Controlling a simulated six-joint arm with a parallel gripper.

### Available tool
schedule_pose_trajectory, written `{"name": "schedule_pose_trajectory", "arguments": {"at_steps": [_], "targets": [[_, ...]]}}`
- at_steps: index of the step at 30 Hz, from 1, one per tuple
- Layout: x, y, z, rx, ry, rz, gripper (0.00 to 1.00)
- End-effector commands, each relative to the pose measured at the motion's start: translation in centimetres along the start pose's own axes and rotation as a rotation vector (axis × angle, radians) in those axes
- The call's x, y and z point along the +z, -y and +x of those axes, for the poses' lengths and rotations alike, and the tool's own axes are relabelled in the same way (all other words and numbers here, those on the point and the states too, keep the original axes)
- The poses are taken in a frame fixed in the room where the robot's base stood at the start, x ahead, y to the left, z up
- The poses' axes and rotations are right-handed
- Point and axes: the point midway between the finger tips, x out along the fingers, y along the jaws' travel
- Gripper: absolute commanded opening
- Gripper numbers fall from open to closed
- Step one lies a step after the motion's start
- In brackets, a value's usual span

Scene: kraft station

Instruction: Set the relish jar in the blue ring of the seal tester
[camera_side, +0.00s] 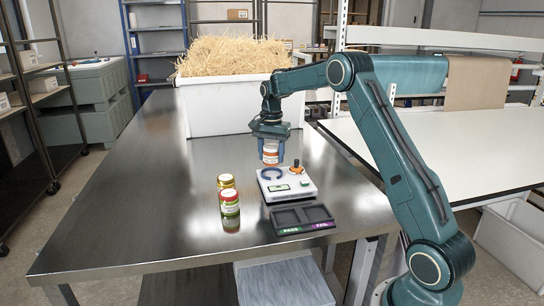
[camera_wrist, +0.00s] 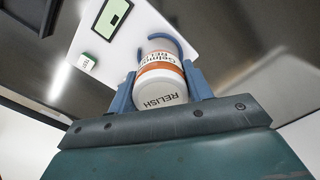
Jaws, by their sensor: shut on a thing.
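The relish jar (camera_side: 270,155) has a white lid and an orange-and-white label. My gripper (camera_side: 271,148) is shut on it and holds it above the seal tester. In the wrist view the jar (camera_wrist: 161,84) sits between my two blue fingers, its lid reading RELISH. In the wrist view part of the blue ring (camera_wrist: 165,39) shows behind the jar; the rest is hidden.
Two jars, one with a gold lid (camera_side: 226,181) and one with a red-and-green label (camera_side: 230,203), stand left of the tester. A dark PASS/FAIL tray (camera_side: 301,219) lies in front of it. A white bin of straw (camera_side: 225,108) stands behind. The table's left side is clear.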

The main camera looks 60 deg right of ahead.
Motion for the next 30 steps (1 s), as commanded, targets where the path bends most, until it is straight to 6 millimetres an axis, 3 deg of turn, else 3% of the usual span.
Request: {"name": "schedule_pose_trajectory", "arguments": {"at_steps": [13, 30], "targets": [[0.0, 0.0, 2.6, 0.0, 0.0, 0.0, 0.21], [0.0, 0.0, 2.9, 0.0, 0.0, 0.0, 0.21]]}}
